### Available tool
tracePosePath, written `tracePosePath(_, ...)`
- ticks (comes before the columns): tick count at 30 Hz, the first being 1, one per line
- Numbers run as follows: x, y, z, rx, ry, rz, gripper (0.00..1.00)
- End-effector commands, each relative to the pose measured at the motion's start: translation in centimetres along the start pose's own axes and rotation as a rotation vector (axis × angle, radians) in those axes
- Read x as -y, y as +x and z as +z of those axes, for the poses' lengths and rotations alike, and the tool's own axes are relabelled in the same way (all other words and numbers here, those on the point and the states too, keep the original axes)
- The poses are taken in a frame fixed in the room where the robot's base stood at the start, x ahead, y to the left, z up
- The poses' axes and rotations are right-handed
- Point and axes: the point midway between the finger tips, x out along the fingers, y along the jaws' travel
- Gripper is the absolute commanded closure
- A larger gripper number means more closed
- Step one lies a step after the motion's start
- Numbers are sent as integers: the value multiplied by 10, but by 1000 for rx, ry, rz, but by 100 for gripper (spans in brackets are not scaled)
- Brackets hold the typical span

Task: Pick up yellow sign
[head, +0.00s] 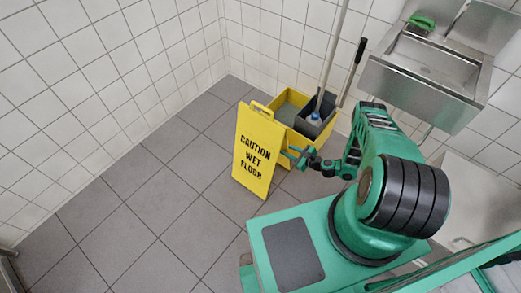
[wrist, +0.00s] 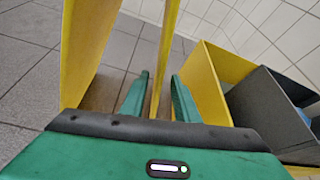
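The yellow sign (head: 257,150) reads "CAUTION WET FLOOR" and stands upright on the floor in the head view, with a handle at its top. My gripper (head: 290,153) is at the sign's right side in that view. In the wrist view, one broad panel of the yellow sign (wrist: 86,50) is at the left. A second panel shows as a narrow edge between the fingers of my gripper (wrist: 158,76). The fingers are apart, one on each side of that edge, with small gaps showing. The fingers' contact with the far panel is hidden in the head view.
A yellow mop bucket (head: 290,105) with a dark grey wringer (head: 307,117) and mop handles stands close behind the sign. It also shows right of my gripper in the wrist view (wrist: 215,85). A steel sink (head: 425,75) is on the tiled wall. Floor at the left is clear.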

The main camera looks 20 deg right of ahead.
Motion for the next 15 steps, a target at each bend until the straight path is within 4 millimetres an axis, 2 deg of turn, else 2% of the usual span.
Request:
tracePosePath(3, 0, 16, 0, 0, -4, 2, 72)
tracePosePath(11, -1, 33, -1, -1, -4, 3, 72)
tracePosePath(15, -2, 51, -2, -1, -7, 5, 72)
